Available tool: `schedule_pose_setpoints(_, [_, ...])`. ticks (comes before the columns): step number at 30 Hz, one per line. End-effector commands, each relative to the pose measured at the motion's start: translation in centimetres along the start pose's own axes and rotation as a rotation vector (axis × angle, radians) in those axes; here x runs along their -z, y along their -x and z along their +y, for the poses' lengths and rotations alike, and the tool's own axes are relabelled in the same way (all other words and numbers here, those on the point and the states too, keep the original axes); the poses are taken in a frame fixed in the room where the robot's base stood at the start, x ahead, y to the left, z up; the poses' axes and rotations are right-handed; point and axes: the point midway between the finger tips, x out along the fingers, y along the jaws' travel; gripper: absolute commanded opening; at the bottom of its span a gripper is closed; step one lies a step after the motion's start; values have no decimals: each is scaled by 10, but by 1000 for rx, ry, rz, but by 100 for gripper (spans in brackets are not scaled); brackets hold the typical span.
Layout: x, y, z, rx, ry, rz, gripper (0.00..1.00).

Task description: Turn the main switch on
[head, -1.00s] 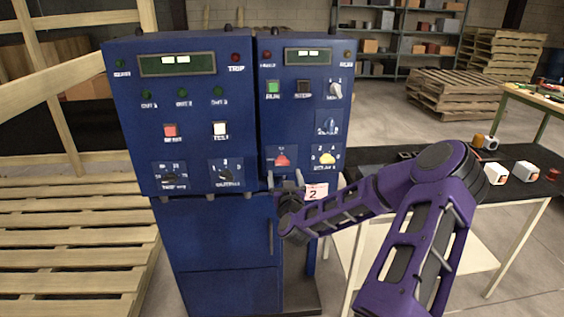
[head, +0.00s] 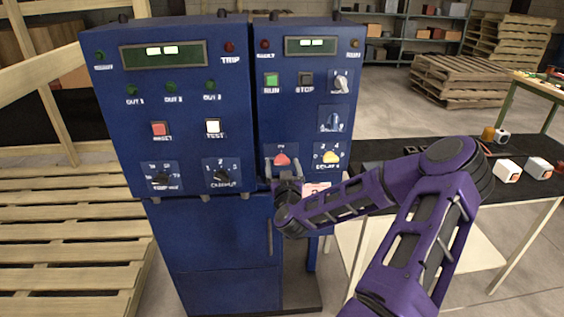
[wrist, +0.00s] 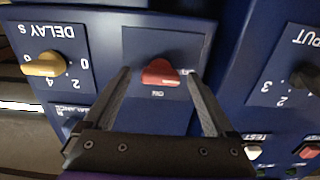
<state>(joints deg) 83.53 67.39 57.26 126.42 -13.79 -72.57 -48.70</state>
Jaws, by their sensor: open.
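The only red rotary knob, which I take to be the main switch (head: 283,160), is low on the right-hand blue cabinet (head: 303,105). In the wrist view, which is upside down, the red knob (wrist: 160,73) lies with its long side roughly across the picture, with an ON label beside it. My gripper (wrist: 158,77) is open, its fingers one on each side of the knob with gaps; no contact shows. In the head view my gripper (head: 287,178) is just below the knob, covering part of its plate.
A yellow delay knob (head: 331,157) sits close right of the red one, and a black selector knob (head: 222,175) is on the left-hand cabinet. Green run (head: 271,80) and black stop (head: 305,79) buttons are higher up. A black table (head: 400,152) stands at the right.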

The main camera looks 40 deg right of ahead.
Motion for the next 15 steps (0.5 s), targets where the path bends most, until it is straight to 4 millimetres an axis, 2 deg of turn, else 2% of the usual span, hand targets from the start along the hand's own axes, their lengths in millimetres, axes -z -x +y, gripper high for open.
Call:
schedule_pose_setpoints(13, [0, 2, 0, 0, 0, -1, 90])
schedule_pose_setpoints(15, [0, 2, 0, 0, 0, -1, 79])
